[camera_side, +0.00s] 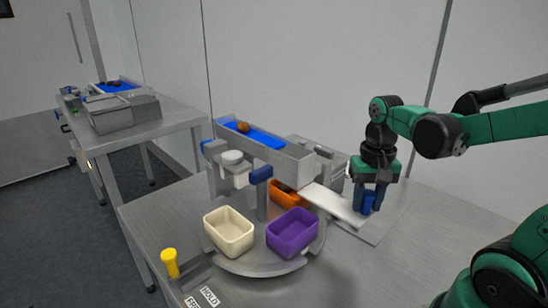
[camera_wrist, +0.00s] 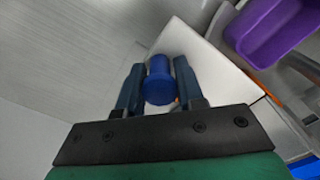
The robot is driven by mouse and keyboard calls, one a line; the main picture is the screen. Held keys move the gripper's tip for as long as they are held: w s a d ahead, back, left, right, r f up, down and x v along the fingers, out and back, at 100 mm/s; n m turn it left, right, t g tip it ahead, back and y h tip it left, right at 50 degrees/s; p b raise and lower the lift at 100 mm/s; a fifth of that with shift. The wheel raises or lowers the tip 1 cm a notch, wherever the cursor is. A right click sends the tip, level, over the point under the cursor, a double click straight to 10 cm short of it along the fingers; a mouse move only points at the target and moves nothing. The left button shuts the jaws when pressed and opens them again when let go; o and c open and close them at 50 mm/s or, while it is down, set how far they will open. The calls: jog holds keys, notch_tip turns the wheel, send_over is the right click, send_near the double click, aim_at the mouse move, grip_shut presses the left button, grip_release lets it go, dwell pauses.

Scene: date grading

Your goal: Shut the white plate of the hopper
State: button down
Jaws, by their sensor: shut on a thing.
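The white plate (camera_side: 331,204) sticks out to the right from under the end of the hopper (camera_side: 290,158), over the table. A blue knob (camera_side: 367,202) stands on its outer end. My gripper (camera_side: 369,205) points down and is shut on the blue knob. In the wrist view the knob (camera_wrist: 159,82) sits between the two blue fingers of my gripper (camera_wrist: 159,88), with the white plate (camera_wrist: 215,82) beneath. The part of the plate inside the hopper is hidden.
A round stand carries a cream bin (camera_side: 229,250), a purple bin (camera_side: 311,238) and a partly hidden orange bin (camera_side: 284,196). A brown date (camera_side: 243,127) lies on the hopper's blue channel. A yellow knob (camera_side: 170,262) is at the front left. The table's front right is clear.

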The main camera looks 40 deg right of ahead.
aim_at(325, 192)
dwell(0.4)
jog(key=w, duration=0.9)
jog(key=c, duration=0.7)
grip_release()
jog(key=shift+r, duration=0.1)
jog(key=shift+r, duration=2.75)
jog(key=shift+a, duration=0.1)
